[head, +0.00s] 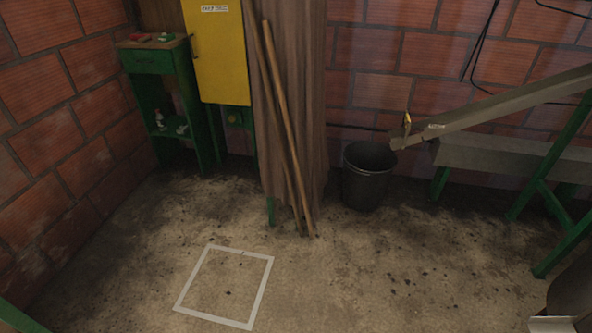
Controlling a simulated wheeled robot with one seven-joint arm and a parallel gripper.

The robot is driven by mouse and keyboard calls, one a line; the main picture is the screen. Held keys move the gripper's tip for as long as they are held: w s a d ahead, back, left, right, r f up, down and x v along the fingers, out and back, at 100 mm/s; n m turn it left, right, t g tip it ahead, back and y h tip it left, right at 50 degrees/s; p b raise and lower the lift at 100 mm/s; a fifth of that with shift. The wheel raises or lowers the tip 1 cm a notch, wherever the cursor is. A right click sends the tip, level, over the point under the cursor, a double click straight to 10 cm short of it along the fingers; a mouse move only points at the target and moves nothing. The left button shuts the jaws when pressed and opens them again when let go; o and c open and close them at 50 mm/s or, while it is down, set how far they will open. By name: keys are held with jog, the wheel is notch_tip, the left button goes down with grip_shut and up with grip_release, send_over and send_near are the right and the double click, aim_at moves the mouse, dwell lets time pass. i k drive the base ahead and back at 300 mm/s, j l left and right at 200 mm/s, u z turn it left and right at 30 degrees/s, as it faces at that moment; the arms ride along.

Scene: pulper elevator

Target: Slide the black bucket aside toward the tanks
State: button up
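The black bucket (366,178) stands upright on the concrete floor, just right of a hanging brown cloth. Its open rim sits below the low end of a sloping metal chute (470,115). The chute end is above and to the right of the rim. The inside of the bucket is dark, and I cannot tell what is in it. No tanks can be made out for certain. My gripper is not in view.
Two wooden poles (284,125) lean against the brown cloth (300,80), left of the bucket. A white square outline (262,292) marks the floor at front left. A green-legged bench (510,155) stands at right. A green cabinet (152,60) stands back left. The middle floor is clear.

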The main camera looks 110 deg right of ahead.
aim_at(369, 166)
jog(key=z, duration=4.1)
jog(key=i+u, duration=0.15)
jog(key=u, duration=0.8)
jog(key=i+l+u, duration=0.5)
jog(key=l, duration=0.2)
jog(key=l+u, duration=0.3)
jog(key=i+l+u, duration=0.1)
jog(key=l+u, duration=0.15)
jog(key=l, duration=0.25)
jog(key=i+l, duration=0.1)
jog(key=l, duration=0.35)
jog(key=i+l, duration=0.1)
jog(key=l, duration=0.4)
jog(key=i+l, duration=0.1)
jog(key=l, duration=0.35)
